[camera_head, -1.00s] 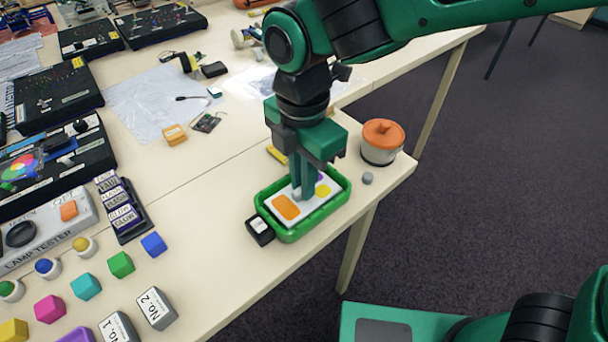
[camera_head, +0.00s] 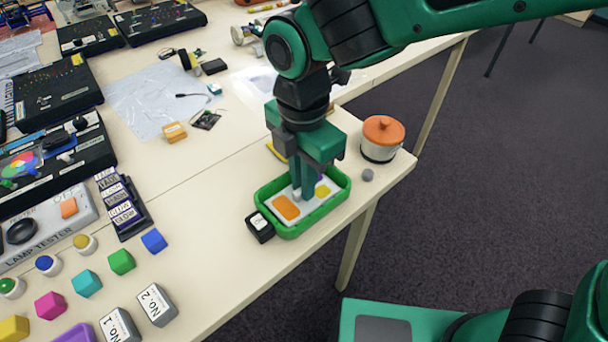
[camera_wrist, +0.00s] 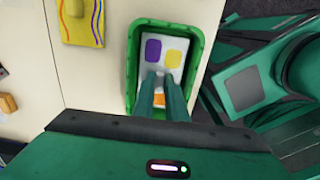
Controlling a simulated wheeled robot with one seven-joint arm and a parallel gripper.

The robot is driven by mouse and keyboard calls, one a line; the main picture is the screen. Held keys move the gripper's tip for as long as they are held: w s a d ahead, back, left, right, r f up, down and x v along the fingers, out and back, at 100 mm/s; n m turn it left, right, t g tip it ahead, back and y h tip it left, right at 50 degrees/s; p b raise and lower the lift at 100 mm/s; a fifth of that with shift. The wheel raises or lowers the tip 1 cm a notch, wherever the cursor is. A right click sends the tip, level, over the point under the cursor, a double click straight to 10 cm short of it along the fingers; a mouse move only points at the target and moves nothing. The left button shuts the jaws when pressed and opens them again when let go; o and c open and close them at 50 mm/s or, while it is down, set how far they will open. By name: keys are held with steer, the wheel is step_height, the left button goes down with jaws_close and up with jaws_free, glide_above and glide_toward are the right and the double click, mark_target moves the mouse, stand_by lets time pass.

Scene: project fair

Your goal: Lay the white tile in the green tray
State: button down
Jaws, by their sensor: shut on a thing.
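The green tray (camera_head: 336,206) stands near the table's right front edge. It also shows in the wrist view (camera_wrist: 193,62). The white tile (camera_head: 286,207) bears orange, yellow and purple patches and lies flat within the tray's rim. It shows in the wrist view (camera_wrist: 172,58), with purple and yellow patches beyond my fingers and orange partly behind them. My gripper (camera_head: 303,194) points down at the tile's middle, with its fingers close together. In the wrist view the fingertips (camera_wrist: 163,82) meet the tile's middle. The exact grip, and whether the tile touches the tray floor, are hidden.
A small black box with a white top (camera_head: 260,227) stands against the tray's left side. A pot with an orange lid (camera_head: 382,138) and a small grey ball (camera_head: 367,175) stand to the right. A yellow piece (camera_head: 277,151) lies behind the tray. Bare table lies left of the tray.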

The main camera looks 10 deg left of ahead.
steer(key=shift+f, duration=0.2)
steer(key=c, duration=1.3)
jaws_free()
steer(key=shift+r, duration=3.5)
steer(key=shift+d, duration=0.1)
